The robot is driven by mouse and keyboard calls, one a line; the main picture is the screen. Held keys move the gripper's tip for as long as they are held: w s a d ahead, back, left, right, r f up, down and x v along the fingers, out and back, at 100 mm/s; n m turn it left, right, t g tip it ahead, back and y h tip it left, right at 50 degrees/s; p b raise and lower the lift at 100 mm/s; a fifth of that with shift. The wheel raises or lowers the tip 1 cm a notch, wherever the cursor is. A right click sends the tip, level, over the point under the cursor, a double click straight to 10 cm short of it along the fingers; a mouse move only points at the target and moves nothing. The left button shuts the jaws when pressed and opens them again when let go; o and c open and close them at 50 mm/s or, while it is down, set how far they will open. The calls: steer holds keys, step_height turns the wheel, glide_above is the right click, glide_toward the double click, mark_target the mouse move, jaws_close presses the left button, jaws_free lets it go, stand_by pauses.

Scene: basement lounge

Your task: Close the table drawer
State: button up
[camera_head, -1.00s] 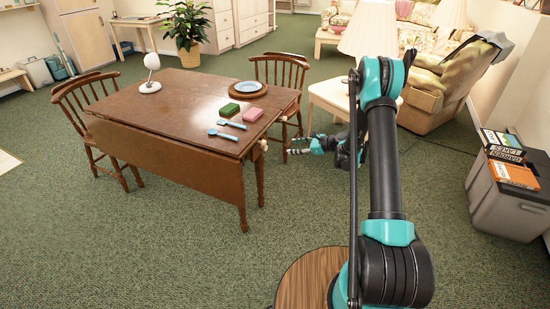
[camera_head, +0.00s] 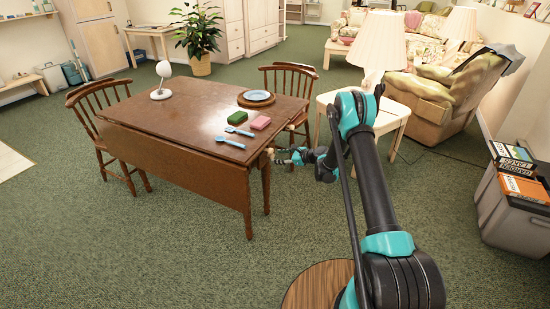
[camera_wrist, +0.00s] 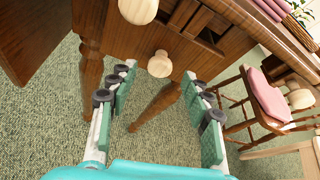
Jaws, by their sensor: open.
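The brown wooden table (camera_head: 190,118) stands left of my arm. Its right end faces my gripper (camera_head: 285,156). In the wrist view the table end (camera_wrist: 222,48) shows a pale round knob (camera_wrist: 160,64) low on it and a second pale knob (camera_wrist: 138,10) at the top edge. Dark gaps show between wooden parts near the upper knob; how far the drawer stands out is hard to tell. My gripper (camera_wrist: 160,90) is open and empty, with the lower knob ahead between its fingertips. I cannot tell whether they touch.
On the table are a white lamp (camera_head: 162,80), a plate (camera_head: 258,96), green and pink blocks (camera_head: 260,122) and blue utensils (camera_head: 236,142). A wooden chair (camera_head: 290,82) stands behind, and a white side table (camera_head: 325,99) is right of my gripper. The carpet in front is clear.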

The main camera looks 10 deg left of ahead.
mark_target(273, 156)
steer(key=shift+x, duration=1.55)
jaws_close()
